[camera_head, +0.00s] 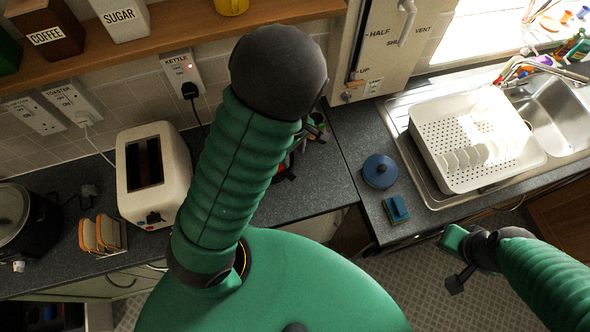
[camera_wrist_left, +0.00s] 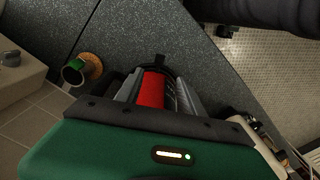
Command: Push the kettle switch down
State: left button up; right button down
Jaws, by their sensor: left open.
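The red kettle (camera_head: 287,167) is mostly hidden behind my left arm in the head view. In the left wrist view a red body (camera_wrist_left: 152,90), seemingly the kettle, shows between the fingers of my left gripper (camera_wrist_left: 157,82). The fingers are apart, and I cannot tell whether they touch it. No kettle switch can be made out. A wall socket labelled KETTLE (camera_head: 180,68) has a black plug in it and a lit red light. My right gripper (camera_head: 458,262) hangs at the right, away from the kettle; its opening is unclear.
A white toaster (camera_head: 152,175) and a toast rack (camera_head: 103,235) stand left on the counter. A blue lidded pot (camera_head: 380,171), a sponge (camera_head: 396,209) and a dish rack (camera_head: 478,140) lie right.

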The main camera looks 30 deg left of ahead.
aim_at(292, 177)
pick_arm(q)
jog(key=f, duration=0.9)
jog(key=a+f, duration=0.1)
jog(key=f, duration=0.4)
jog(key=shift+f, duration=0.2)
jog(key=shift+d, duration=0.55)
jog(key=c, duration=1)
jog(key=shift+a, duration=0.2)
